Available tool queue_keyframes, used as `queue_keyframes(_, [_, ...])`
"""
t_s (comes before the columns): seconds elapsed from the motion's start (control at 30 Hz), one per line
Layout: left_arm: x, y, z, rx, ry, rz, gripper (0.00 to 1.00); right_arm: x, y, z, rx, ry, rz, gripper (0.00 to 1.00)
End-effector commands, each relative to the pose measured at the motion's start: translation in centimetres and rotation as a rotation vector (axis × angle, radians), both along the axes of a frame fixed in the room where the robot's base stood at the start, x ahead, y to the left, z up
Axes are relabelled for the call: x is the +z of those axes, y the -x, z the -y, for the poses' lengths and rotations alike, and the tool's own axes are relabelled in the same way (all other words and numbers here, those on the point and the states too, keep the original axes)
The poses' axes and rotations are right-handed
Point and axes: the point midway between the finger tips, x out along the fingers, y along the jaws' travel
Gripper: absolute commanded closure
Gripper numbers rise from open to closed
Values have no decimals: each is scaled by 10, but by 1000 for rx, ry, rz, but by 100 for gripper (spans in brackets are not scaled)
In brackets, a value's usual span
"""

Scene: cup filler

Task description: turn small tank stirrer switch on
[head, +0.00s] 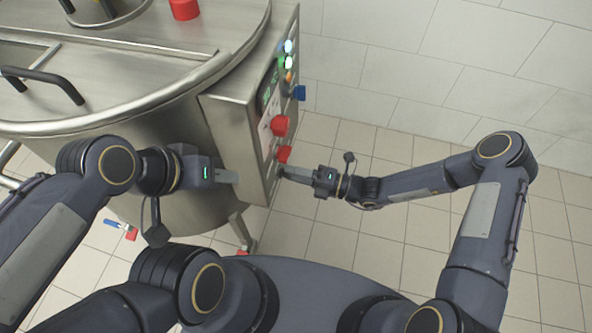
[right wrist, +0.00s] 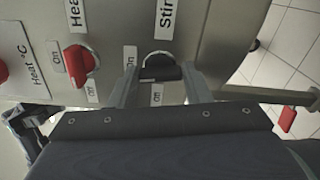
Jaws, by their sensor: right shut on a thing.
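The stirrer switch (right wrist: 160,72) is a dark knob on the steel control panel, below a label starting "Stir" in the right wrist view. Small On and Off labels sit beside and below it. My right gripper (right wrist: 160,84) has one finger on each side of the knob and is shut on it. In the head view my right gripper (head: 290,173) reaches the lower panel face, and the switch is hidden there. My left gripper (head: 230,177) is beside the control box on its left side, and its jaw opening cannot be made out.
A red heater knob (right wrist: 79,58) is left of the stirrer switch on the panel. The control box (head: 240,127) is mounted on the round steel tank (head: 150,75). A pipe with a red handle (right wrist: 288,119) is on the right. The tiled floor (head: 400,245) is open to the right.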

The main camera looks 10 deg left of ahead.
Motion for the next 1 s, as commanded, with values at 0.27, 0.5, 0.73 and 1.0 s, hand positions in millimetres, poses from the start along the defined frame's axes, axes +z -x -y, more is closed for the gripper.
queue_keyframes(0.27, [6, 0, 0, 0, 0, 0, 64, -1, -1, 1, -2, -4, -144, 79])
queue_keyframes(0.5, [7, 0, 0, 0, 0, 0, 64, -2, -1, 1, -2, -5, -196, 79])
queue_keyframes(0.73, [7, 0, 0, 0, 0, 0, 64, -2, -1, 1, -2, -5, -206, 79])
queue_keyframes(1.0, [7, 0, 0, 0, 0, 0, 64, -2, -1, 1, -2, -5, -207, 50])
